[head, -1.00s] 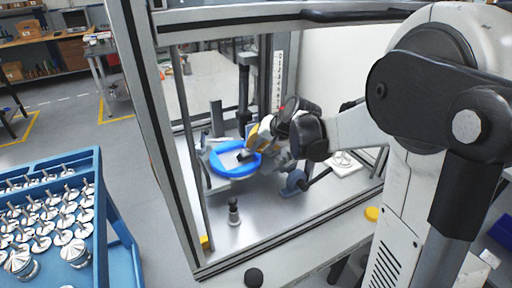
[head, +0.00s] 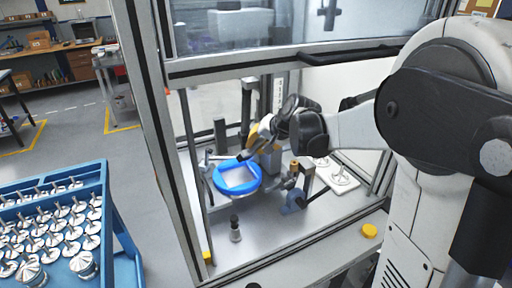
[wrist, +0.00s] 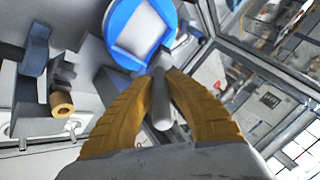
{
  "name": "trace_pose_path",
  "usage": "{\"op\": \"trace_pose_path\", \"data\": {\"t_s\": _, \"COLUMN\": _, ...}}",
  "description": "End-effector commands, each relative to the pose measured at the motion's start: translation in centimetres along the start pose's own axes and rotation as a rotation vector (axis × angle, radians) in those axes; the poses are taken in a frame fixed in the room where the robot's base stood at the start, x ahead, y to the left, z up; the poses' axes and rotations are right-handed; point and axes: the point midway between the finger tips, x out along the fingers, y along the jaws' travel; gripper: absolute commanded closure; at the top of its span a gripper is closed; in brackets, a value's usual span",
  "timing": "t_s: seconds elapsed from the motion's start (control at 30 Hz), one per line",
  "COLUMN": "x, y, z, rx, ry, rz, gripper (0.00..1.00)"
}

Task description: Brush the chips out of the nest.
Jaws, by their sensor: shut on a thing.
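The nest is a blue round ring with a pale square recess (head: 238,178), standing inside the machine enclosure. It also shows at the top of the wrist view (wrist: 140,32). I cannot make out any chips in it. My gripper (head: 256,140), with yellow fingers, is above the nest's back right side. In the wrist view my gripper (wrist: 160,78) is shut on a grey rod-like handle (wrist: 160,104), which I take to be the brush. The brush's far end is dark and small in the head view, near the ring's back rim; I cannot tell whether it touches.
The enclosure's metal frame (head: 160,120) and raised door rail (head: 300,57) border the opening. A dark-topped peg (head: 235,229) stands in front of the nest. A blue clamp-like part (head: 293,202) and a white plate (head: 340,180) are to the right. A blue cart (head: 120,225) holds several metal parts.

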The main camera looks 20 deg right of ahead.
Motion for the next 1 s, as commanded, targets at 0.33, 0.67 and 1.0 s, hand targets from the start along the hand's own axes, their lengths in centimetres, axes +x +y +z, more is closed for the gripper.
{"op": "trace_pose_path", "data": {"t_s": 0.33, "x": 0.0, "y": 0.0, "z": 0.0, "rx": 0.000, "ry": 0.000, "rz": 0.000, "gripper": 1.00}}
{"op": "trace_pose_path", "data": {"t_s": 0.67, "x": -0.2, "y": -6.2, "z": -1.3, "rx": -0.005, "ry": -0.007, "rz": 0.011, "gripper": 1.00}}
{"op": "trace_pose_path", "data": {"t_s": 1.0, "x": 2.1, "y": -5.7, "z": -0.2, "rx": -0.003, "ry": -0.004, "rz": 0.015, "gripper": 1.00}}
